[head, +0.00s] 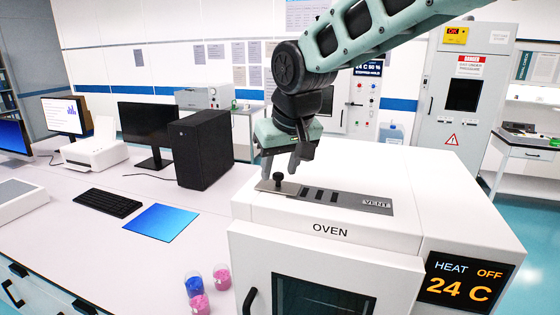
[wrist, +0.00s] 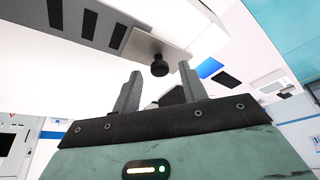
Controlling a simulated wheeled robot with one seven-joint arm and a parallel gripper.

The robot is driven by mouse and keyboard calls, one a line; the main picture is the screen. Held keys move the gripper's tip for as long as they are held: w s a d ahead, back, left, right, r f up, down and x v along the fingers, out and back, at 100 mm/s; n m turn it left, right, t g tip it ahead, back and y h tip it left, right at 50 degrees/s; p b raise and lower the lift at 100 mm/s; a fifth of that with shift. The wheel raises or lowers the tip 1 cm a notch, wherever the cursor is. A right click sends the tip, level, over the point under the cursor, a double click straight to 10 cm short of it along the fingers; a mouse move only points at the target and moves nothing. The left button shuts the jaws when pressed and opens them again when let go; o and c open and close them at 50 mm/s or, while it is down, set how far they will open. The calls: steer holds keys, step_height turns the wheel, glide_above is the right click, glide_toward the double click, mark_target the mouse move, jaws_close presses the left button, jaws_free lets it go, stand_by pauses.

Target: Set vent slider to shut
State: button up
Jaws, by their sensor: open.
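The vent panel (head: 345,200), a grey strip marked VENT, lies on top of the white oven (head: 330,232). Its dark slots (head: 320,194) show uncovered. The vent slider is a pale metal plate (head: 266,187) with a black knob (head: 277,178), at the left end of the strip, beside the slots. My gripper (head: 281,170) is open above the knob, pointing down. In the wrist view the slider's knob (wrist: 159,67) appears between the tips of my open gripper (wrist: 160,72), with space on both sides. I cannot tell how far the tips reach down beside it.
The oven display (head: 462,284) reads HEAT OFF, 24 C. A black computer tower (head: 203,148), keyboard (head: 107,202) and blue sheet (head: 160,222) are further left. The oven top right of the strip is clear.

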steer(key=shift+f, duration=0.2)
jaws_close()
steer(key=s+d+b, duration=0.1)
steer(key=d, duration=0.1)
steer(key=s+d+b, duration=0.1)
steer(key=d, duration=0.2)
steer(key=d+b, duration=0.1)
steer(key=d, duration=0.2)
steer(key=shift+s+d+b, duration=0.15)
steer(key=shift+s+b, duration=0.15)
steer(key=shift+s, duration=0.1)
jaws_free()
steer(key=shift+d, duration=0.1)
steer(key=shift+s+r, duration=0.1)
